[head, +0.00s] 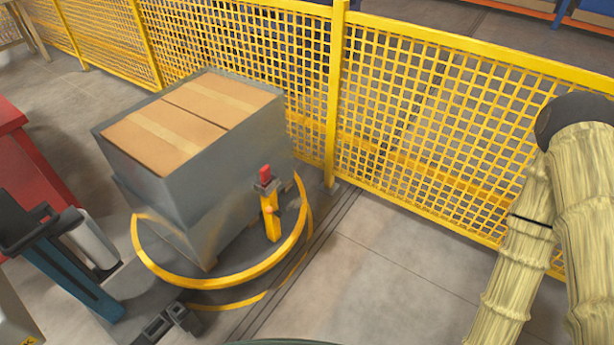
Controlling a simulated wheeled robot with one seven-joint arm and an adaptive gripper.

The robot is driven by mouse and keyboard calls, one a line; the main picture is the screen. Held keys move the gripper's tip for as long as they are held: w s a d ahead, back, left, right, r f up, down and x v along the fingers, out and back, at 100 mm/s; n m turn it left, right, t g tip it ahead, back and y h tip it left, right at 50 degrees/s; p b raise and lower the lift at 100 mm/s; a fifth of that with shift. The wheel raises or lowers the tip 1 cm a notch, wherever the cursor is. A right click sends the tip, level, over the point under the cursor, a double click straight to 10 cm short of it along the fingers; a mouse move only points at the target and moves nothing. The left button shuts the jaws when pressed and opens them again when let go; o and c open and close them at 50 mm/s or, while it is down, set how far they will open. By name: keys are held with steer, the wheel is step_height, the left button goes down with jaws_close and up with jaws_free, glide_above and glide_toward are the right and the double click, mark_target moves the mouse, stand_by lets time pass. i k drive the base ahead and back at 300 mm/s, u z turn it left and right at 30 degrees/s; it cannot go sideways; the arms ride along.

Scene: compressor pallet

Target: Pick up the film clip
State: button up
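A small upright yellow piece with a red top (269,205) stands at the right side of the grey, box-laden crate, on the round turntable. It looks like the film clip, but I cannot be sure. A grey bracket sits just under its red top. The turntable (222,276) has a yellow rim. My arm, in a pale yellow sleeve, shows at the right and runs out of the picture at the bottom. I cannot make out my gripper, so its state is hidden.
The grey crate (190,215) holds taped cardboard boxes (176,115). A blue column (75,275) with a pale roll (95,243) stands at the left. A dark fitting (168,322) sits at the turntable's front. Yellow mesh fencing (440,120) runs behind. The floor right of the turntable is clear.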

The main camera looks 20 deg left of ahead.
mark_target(266, 175)
steer(key=z, duration=1.2)
steer(key=i, duration=1.65)
steer(key=u, duration=2.8)
